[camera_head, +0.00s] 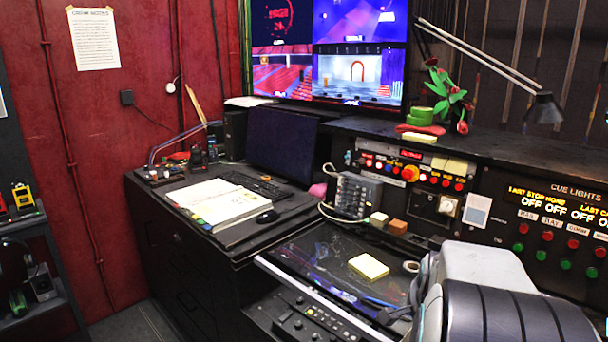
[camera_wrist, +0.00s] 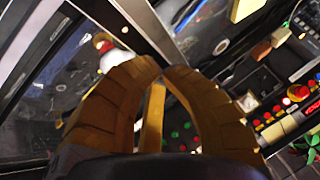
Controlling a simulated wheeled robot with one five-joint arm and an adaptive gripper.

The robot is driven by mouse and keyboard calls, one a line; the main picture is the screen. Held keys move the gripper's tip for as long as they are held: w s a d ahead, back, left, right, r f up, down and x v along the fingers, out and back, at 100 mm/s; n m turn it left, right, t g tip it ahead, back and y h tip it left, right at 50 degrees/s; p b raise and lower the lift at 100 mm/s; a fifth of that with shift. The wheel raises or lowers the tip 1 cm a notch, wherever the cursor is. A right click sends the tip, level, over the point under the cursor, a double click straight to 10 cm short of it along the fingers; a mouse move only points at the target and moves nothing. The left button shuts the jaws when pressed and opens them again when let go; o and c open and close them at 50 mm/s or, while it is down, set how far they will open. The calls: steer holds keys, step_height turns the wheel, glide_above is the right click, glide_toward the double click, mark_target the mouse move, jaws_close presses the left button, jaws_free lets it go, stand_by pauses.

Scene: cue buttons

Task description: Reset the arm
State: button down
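My arm (camera_head: 515,310) fills the lower right corner of the head view, in front of the cue light panel (camera_head: 560,222). It reaches over the right end of the desk. My gripper (camera_wrist: 160,70) shows in the wrist view as two ribbed brown fingers that curve together until their tips meet. I see nothing held at the tips. A narrow yellow-brown strip shows behind the gap between the fingers. The gripper's tips cannot be made out in the head view. The panel carries rows of red and green buttons and lit words reading OFF.
A yellow note pad (camera_head: 369,266) and a tape roll (camera_head: 411,267) lie on the glass desk surface. Grey floor shows at lower left.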

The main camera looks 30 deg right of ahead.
steer(key=a+r+n+y+p, duration=0.1)
steer(key=a+r+n+y, duration=0.15)
steer(key=a+n, duration=0.95)
steer(key=s+a+n+g+y+p, duration=0.1)
steer(key=s+a+n, duration=0.5)
steer(key=a, duration=1.1)
steer(key=shift+s+f+y, duration=0.45)
steer(key=shift+s+y, duration=0.4)
steer(key=shift+a, duration=0.1)
